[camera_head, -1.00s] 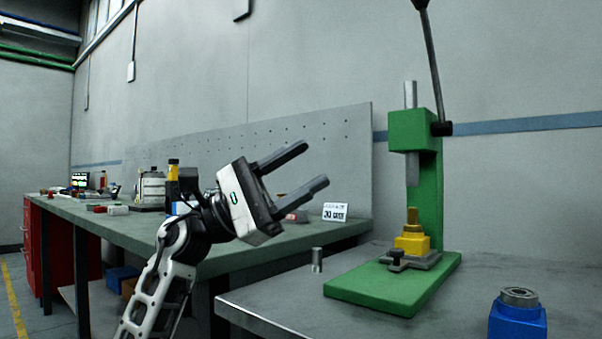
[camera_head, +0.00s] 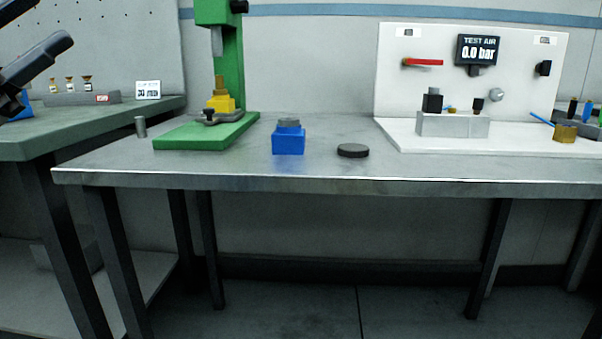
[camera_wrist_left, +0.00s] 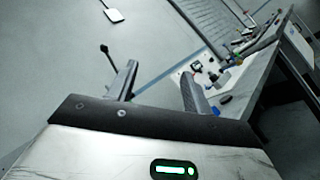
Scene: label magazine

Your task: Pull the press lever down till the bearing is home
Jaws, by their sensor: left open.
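The green arbor press (camera_head: 231,70) stands on the steel table, its ram (camera_head: 216,40) above a yellow block (camera_head: 221,103) with a brass-coloured stepped piece (camera_head: 219,85) on it. I cannot tell which part is the bearing. In the head view only the lever's black hub (camera_head: 238,6) shows; the rod is out of frame. The wrist view shows the lever (camera_wrist_left: 107,56) with its black knob, raised, beyond the left finger. My left gripper (camera_head: 42,70) is open and empty at the far left, apart from the press. My right gripper is not in view.
A blue block with a grey ring (camera_head: 289,140) and a dark disc (camera_head: 353,150) stand right of the press. A small metal cylinder (camera_head: 141,127) is at its left. A white test panel (camera_head: 400,90) is at the right. The table's front middle is clear.

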